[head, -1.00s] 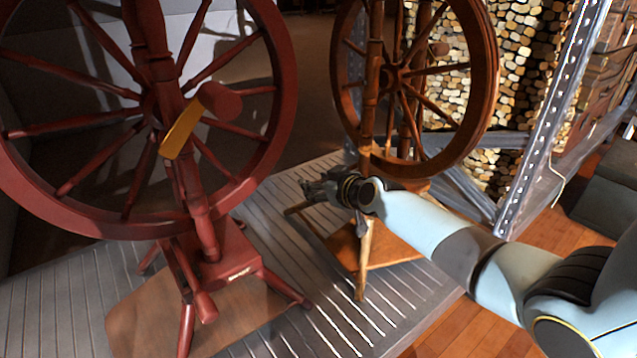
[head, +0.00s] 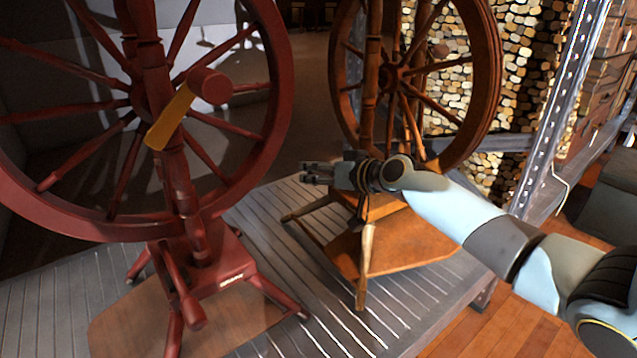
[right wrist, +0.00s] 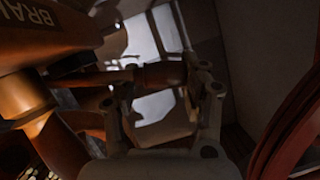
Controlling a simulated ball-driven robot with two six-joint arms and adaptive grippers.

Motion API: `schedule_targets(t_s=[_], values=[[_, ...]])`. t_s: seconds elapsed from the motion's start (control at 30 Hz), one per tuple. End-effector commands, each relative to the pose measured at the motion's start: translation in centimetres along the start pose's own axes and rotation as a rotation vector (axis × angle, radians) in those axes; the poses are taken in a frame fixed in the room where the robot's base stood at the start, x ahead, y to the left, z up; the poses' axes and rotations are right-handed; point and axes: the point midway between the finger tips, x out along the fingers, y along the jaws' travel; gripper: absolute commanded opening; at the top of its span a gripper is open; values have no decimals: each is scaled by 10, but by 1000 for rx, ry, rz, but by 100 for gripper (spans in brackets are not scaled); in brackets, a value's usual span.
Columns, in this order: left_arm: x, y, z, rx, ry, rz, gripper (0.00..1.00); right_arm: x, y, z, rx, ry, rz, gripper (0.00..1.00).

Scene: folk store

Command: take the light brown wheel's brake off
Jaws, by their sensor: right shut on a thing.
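The light brown wheel (head: 487,95) stands upright on its wooden frame (head: 400,240) in the middle of the head view. My right gripper (head: 312,174) is in front of its lower left side, fingers pointing left. In the right wrist view, a brown turned lever (right wrist: 160,76) lies across between the fingers of my right gripper (right wrist: 163,100), which is shut on it. In the head view the lever is hidden by the gripper. My left gripper is not in view.
A red wheel (head: 279,95) with a yellow crank (head: 172,118) stands close on the left. Both wheels stand on a grey plank platform (head: 310,300). A metal post (head: 560,100) and stacked logs (head: 525,60) are at right.

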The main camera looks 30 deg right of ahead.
Motion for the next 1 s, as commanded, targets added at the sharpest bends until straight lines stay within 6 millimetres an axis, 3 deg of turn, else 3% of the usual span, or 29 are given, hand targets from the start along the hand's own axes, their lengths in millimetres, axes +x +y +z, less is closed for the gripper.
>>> schedule_targets(t_s=[0.7, 0.73, 0.9, 1.0], values=[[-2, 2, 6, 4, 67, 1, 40, -2, -3, -4, 84, 5, -32, 0], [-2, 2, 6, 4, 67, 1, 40, -2, -3, -4, 84, 5, -32, 48], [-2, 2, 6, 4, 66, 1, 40, -2, -3, -4, 82, 6, -32, 69], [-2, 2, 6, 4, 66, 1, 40, -2, -3, -4, 81, 7, -32, 69]])
